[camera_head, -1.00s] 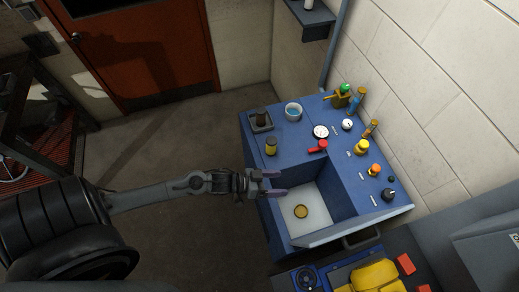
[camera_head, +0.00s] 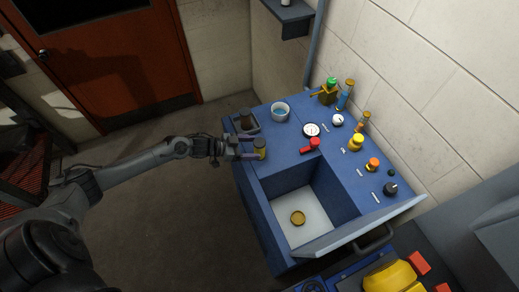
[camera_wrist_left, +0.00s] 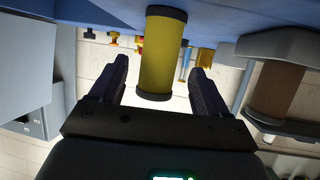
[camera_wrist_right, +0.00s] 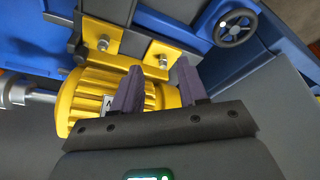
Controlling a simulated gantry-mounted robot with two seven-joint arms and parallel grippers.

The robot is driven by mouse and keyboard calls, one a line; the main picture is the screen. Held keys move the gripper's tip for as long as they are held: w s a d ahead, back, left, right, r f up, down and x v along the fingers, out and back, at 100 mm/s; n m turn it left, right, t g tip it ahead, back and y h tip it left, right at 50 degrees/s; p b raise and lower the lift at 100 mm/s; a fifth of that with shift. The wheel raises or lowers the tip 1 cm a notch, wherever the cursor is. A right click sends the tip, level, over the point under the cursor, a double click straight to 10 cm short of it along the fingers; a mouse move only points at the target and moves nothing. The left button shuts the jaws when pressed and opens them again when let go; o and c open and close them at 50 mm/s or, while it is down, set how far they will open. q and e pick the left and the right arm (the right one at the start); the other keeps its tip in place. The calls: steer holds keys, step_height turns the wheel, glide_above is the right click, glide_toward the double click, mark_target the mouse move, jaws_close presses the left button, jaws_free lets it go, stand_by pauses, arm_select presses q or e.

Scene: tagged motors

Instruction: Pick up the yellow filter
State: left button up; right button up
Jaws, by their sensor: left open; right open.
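The yellow filter (camera_head: 260,149) is a small upright cylinder with dark ends on the left edge of the blue bench top (camera_head: 285,165). My left gripper (camera_head: 247,149) is open at the filter. In the left wrist view the yellow filter (camera_wrist_left: 163,52) stands between the two spread fingers (camera_wrist_left: 155,85), with no clear contact. My right gripper (camera_wrist_right: 160,85) shows only in the right wrist view; it is open, with its fingers in front of a yellow motor (camera_wrist_right: 100,90). I cannot tell whether they touch it.
An open bin (camera_head: 315,205) holding a round yellow piece (camera_head: 298,218) lies in front.

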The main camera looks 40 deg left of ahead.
mark_target(264, 147)
arm_select(q)
steer(key=shift+x, duration=2.9)
steer(key=shift+d+r, duration=0.1)
steer(key=shift+r, duration=0.05)
steer(key=c, duration=1.1)
